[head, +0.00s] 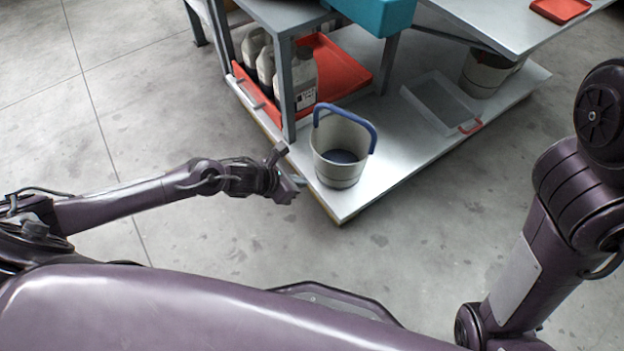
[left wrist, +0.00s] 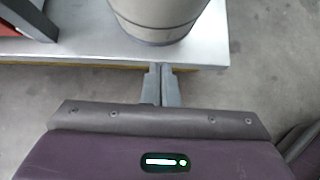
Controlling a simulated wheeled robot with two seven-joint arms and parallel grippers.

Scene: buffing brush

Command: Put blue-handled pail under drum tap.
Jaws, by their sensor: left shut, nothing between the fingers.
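The grey pail (head: 338,172) with a blue handle (head: 350,116) stands upright on the near corner of a low metal platform (head: 400,157). Its lower part also shows in the left wrist view (left wrist: 157,18). My left gripper (head: 298,183) is shut and empty, just left of the pail and apart from it. In the left wrist view its fingers (left wrist: 162,72) are together, pointing at the platform edge below the pail. A teal container (head: 375,14), perhaps the drum, is at the top; no tap can be made out. My right gripper is out of view.
Several grey jugs (head: 300,80) stand in a red tray (head: 345,62) behind a table leg. A clear bin (head: 440,103) and another pail (head: 484,76) are on the platform to the right. A raised metal table (head: 500,22) overhangs there. The floor in front is clear.

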